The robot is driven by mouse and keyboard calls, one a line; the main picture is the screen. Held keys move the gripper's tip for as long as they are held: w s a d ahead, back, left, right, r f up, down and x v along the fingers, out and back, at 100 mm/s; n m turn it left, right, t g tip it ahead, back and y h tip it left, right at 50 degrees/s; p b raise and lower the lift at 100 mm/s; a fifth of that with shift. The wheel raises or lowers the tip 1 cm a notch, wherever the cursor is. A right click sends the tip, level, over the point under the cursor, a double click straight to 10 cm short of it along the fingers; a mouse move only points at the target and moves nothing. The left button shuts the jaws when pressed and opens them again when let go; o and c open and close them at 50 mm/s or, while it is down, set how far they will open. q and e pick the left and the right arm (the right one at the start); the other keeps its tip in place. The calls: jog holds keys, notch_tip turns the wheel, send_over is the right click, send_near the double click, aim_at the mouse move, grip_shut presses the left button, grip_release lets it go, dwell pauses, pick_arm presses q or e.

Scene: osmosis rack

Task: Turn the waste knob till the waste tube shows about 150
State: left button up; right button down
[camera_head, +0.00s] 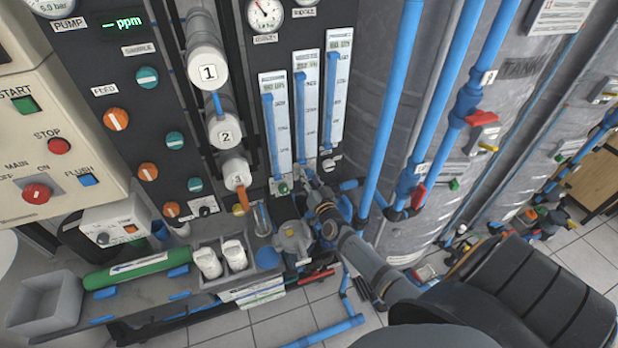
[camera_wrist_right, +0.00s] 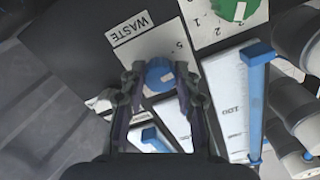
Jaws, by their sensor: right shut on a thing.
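The waste knob (camera_wrist_right: 160,75) is blue with a pale pointer mark, beside a WASTE label (camera_wrist_right: 128,29) in the right wrist view. My right gripper (camera_wrist_right: 158,88) has a finger on each side of the knob and is shut on it. In the head view, my right gripper (camera_head: 309,180) reaches the panel at the foot of the middle tube (camera_head: 305,110) and hides the knob there. That tube, lined up with the knob, holds a tall blue column; its figures are too small to read. In the wrist view the gripper partly covers this tube. My left gripper is not in view.
A green knob (camera_wrist_right: 232,8) sits close beside the waste knob. Another tube (camera_head: 275,125) stands left of the middle one and a third (camera_head: 336,90) right. Blue vertical pipes (camera_head: 395,110) and red-handled valves (camera_head: 418,196) stand close right of my right arm.

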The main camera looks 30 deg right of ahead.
jog(key=m, duration=0.5)
jog(key=shift+m, duration=0.3)
dwell(0.5)
jog(key=c, duration=1)
grip_release()
jog(key=v, duration=1.2)
